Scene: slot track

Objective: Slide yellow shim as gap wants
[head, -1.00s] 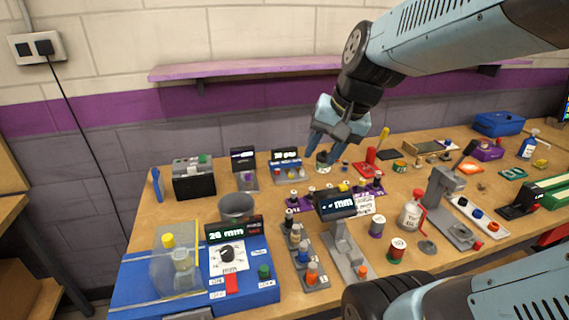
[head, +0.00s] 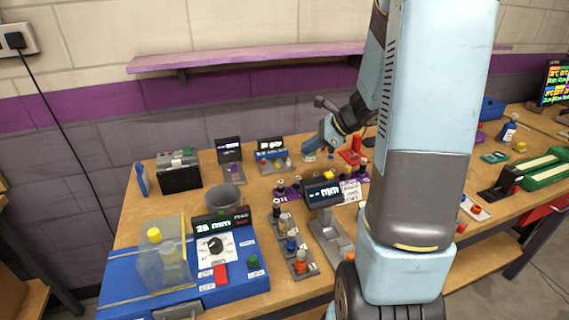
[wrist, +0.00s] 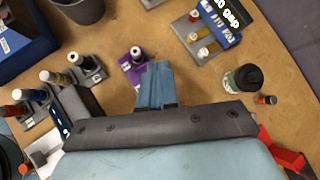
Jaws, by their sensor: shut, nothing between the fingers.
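A unit with a lit "gap" display (head: 270,144) stands toward the back of the bench. Its grey base carries small coloured posts, one of them yellow (head: 279,163). I cannot tell whether this post is the yellow shim. My gripper (wrist: 157,68) is shut and empty, its blue fingers together above the bench beside a purple plate (wrist: 133,66) with a dark white-capped post.
A tilted "mm" display (head: 323,190) on a grey stand is nearer. Left of it is a grey rack (head: 298,262) of coloured bottles. A grey bowl (head: 222,196) and blue dial box (head: 235,285) stand further left. A dark jar (wrist: 243,79) stands right of my fingers.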

